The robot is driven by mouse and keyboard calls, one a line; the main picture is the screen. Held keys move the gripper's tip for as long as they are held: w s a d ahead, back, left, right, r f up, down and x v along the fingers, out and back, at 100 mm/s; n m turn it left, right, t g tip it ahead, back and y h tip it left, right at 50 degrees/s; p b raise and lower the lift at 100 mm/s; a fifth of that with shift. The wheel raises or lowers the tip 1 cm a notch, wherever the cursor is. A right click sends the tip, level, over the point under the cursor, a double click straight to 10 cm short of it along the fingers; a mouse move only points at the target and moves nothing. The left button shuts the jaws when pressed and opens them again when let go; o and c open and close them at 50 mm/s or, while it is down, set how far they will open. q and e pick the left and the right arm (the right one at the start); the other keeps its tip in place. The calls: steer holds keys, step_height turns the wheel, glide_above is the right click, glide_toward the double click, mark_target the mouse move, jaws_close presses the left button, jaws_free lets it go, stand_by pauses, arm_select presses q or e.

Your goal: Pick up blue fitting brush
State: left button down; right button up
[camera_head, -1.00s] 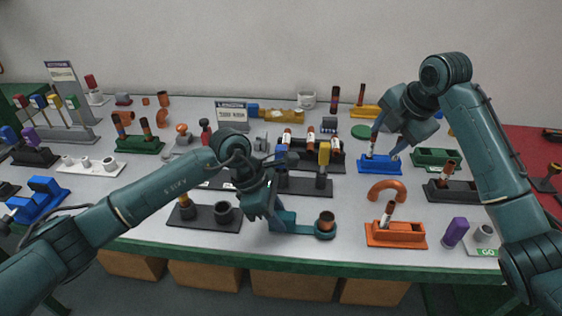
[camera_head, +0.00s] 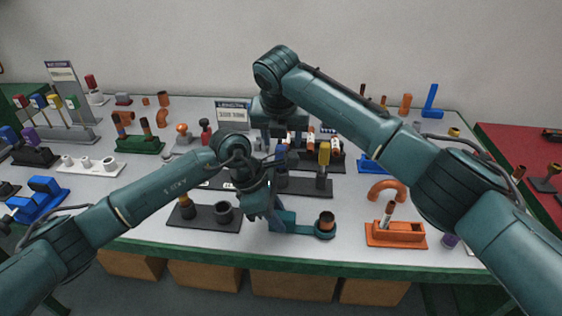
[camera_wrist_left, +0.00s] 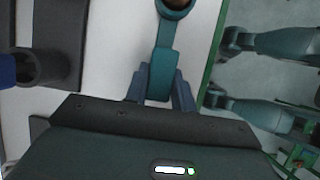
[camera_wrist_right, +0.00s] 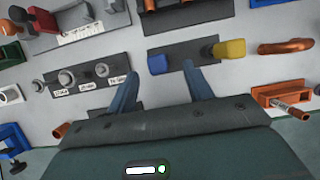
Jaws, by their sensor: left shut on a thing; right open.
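The blue fitting brush (camera_head: 281,152) shows a blue top over a dark stand (camera_head: 303,185) at table centre. Its blue top also shows in the right wrist view (camera_wrist_right: 157,64), between and just beyond the right gripper's fingers. My right gripper (camera_wrist_right: 160,87) is open, empty, and above the table near the blue brush. Its fingers are hard to make out in the head view. My left gripper (camera_head: 272,212) is shut on the handle of a teal holder (camera_head: 300,229); the left wrist view shows this grip (camera_wrist_left: 160,85). A copper fitting (camera_head: 326,219) sits in the holder's cup.
A yellow-topped brush (camera_head: 324,153) stands on the same dark stand, right of the blue one. A black base with cups (camera_head: 205,220) is left of my left gripper. An orange tray (camera_head: 396,234) and a copper elbow (camera_head: 386,188) lie right.

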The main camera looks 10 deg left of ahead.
mark_target(281, 148)
steer(key=shift+a+x, duration=0.2)
steer(key=shift+x, duration=2.55)
steer(key=shift+s, duration=0.1)
steer(key=shift+c, duration=0.3)
steer(key=c, duration=0.9)
steer(key=shift+o, duration=0.2)
step_height(281, 148, up, 9)
steer(key=shift+f, duration=0.1)
steer(key=s+d+r+m+h, duration=0.2)
steer(key=s+d+m, duration=0.4)
steer(key=s+d, duration=0.5)
steer(key=s, duration=0.2)
steer(key=shift+s+r, duration=0.3)
steer(key=shift+r, duration=0.05)
steer(key=shift+g, duration=0.3)
